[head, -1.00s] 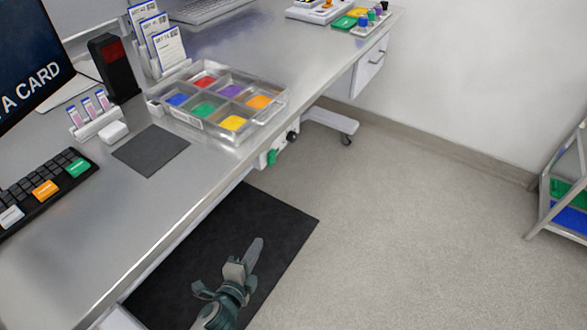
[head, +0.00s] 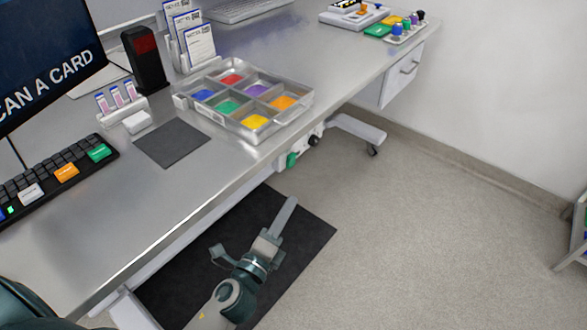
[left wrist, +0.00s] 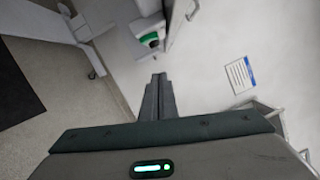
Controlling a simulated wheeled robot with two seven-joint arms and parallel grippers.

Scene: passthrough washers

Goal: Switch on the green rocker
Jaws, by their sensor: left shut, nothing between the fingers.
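The green rocker (head: 291,160) shows in the head view as a small green part on a white unit under the desk's front edge, beside a black knob (head: 313,140). Its switch position is too small to tell. My left gripper (head: 291,201) is shut and empty, pointing up the picture, below the rocker in the picture and apart from it. In the left wrist view the shut fingers (left wrist: 159,79) point toward a white housing with a small dark and green part (left wrist: 150,41), with a gap between. My right gripper is not in view.
The steel desk (head: 130,215) overhangs the area, with a clear sorting tray (head: 218,121) above the rocker. A black mat (head: 300,240) lies on the floor below my left gripper. Drawers (head: 403,72) hang farther along the desk. Open floor lies to the right.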

